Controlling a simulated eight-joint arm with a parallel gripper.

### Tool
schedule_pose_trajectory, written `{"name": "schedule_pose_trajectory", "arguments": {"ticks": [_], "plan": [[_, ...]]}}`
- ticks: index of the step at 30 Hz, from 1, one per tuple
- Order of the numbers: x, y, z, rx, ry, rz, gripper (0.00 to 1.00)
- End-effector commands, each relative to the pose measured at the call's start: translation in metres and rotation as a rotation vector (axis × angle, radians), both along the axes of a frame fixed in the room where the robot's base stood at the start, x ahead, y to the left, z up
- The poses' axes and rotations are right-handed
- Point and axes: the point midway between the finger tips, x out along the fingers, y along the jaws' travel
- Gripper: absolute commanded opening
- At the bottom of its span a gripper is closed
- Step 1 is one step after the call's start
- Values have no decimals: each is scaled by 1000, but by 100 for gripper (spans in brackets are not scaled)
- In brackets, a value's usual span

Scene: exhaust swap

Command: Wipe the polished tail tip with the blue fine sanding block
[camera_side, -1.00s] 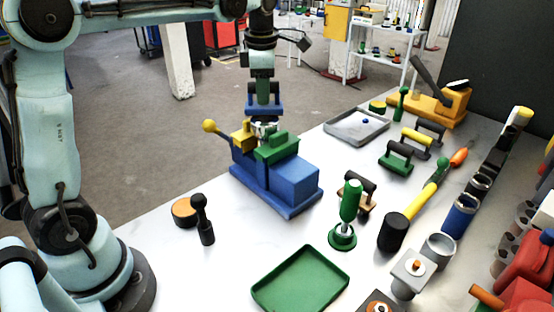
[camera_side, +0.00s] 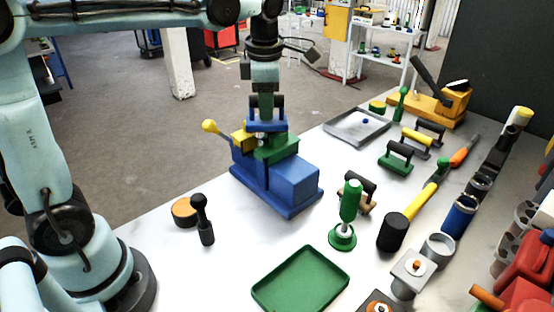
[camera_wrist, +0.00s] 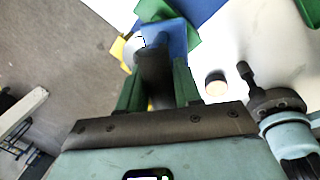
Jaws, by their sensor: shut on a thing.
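My gripper (camera_side: 266,104) is shut on the black handle (camera_wrist: 155,68) of the blue sanding block (camera_side: 267,126). The block is level, over the blue vise (camera_side: 291,184) with its green jaw (camera_side: 278,148) and yellow jaw (camera_side: 242,139). In the side view the block hides most of the tail tip held between the jaws. In the wrist view a silvery rounded part, seemingly the polished tail tip (camera_wrist: 133,44), shows beside the block (camera_wrist: 178,38). The block is at or just above the tip; I cannot tell whether they touch.
A yellow-knobbed vise lever (camera_side: 209,126) sticks out left. A green tray (camera_side: 301,281), a green-handled stamp-like tool (camera_side: 349,208) and a black-headed mallet (camera_side: 394,231) stand in front and right. Green and yellow handled blocks (camera_side: 396,158) and a grey tray (camera_side: 357,127) lie behind.

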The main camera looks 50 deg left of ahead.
Motion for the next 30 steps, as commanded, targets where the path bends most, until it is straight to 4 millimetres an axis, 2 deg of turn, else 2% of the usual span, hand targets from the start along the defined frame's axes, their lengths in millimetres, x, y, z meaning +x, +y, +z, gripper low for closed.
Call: {"name": "schedule_pose_trajectory", "arguments": {"ticks": [1, 26, 29, 30], "plan": [[-3, -2, 0, -1, 1, -1, 1], [53, 54, -1, 0, 0, 2, 1], [54, 54, 7, 0, 0, 0, 1], [53, 54, 18, 0, 0, 0, 1]]}}
